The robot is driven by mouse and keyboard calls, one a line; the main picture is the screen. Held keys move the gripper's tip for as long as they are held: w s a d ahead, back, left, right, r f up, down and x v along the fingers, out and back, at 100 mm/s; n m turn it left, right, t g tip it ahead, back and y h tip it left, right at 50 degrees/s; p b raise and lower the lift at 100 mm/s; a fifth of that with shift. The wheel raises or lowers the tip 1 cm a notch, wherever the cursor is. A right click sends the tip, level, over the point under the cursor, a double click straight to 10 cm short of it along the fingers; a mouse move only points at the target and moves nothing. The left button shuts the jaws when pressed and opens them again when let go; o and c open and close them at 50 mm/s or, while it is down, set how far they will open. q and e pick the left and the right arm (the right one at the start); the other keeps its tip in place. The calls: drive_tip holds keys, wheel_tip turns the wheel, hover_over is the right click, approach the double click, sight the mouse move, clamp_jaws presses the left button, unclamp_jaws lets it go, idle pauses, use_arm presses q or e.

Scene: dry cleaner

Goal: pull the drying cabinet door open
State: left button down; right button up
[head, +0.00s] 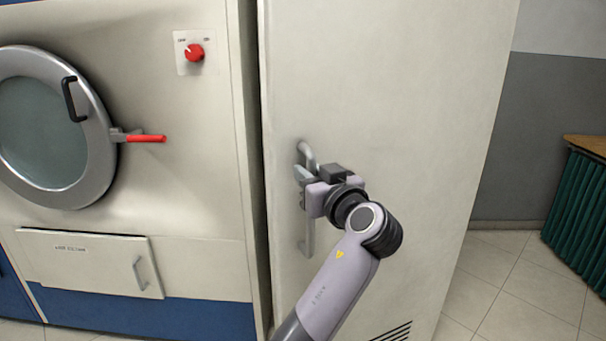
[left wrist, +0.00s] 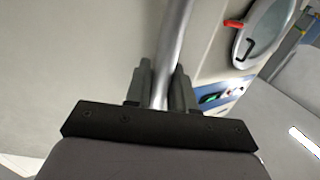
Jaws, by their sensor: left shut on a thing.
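The drying cabinet door (head: 390,80) is a tall, pale cream panel in the middle of the head view. A narrow dark gap runs down its left edge beside the machine, and I cannot tell whether the door stands ajar. Its metal bar handle (head: 307,152) is upright near that left edge; the handle also shows in the left wrist view (left wrist: 176,40). My left gripper (head: 303,176) is shut on the handle, with a finger on each side of the bar (left wrist: 160,88). The gripper hides the handle's middle. My right gripper is not in view.
A cream and blue machine with a round door (head: 98,150), a red lever (head: 145,138) and a red knob (head: 194,52) stands at the left. A wooden-topped counter with a green curtain (head: 580,205) is at the far right. Tiled floor (head: 500,290) lies clear between.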

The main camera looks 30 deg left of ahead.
use_arm(q)
drive_tip(key=v, duration=0.5)
drive_tip(key=shift+w+d, duration=0.25)
drive_tip(key=shift+d, duration=0.1)
drive_tip(key=c, duration=1.1)
unclamp_jaws()
drive_tip(key=shift+a, duration=0.1)
wheel_tip(320, 180, up, 20)
drive_tip(key=shift+p, duration=0.35)
clamp_jaws()
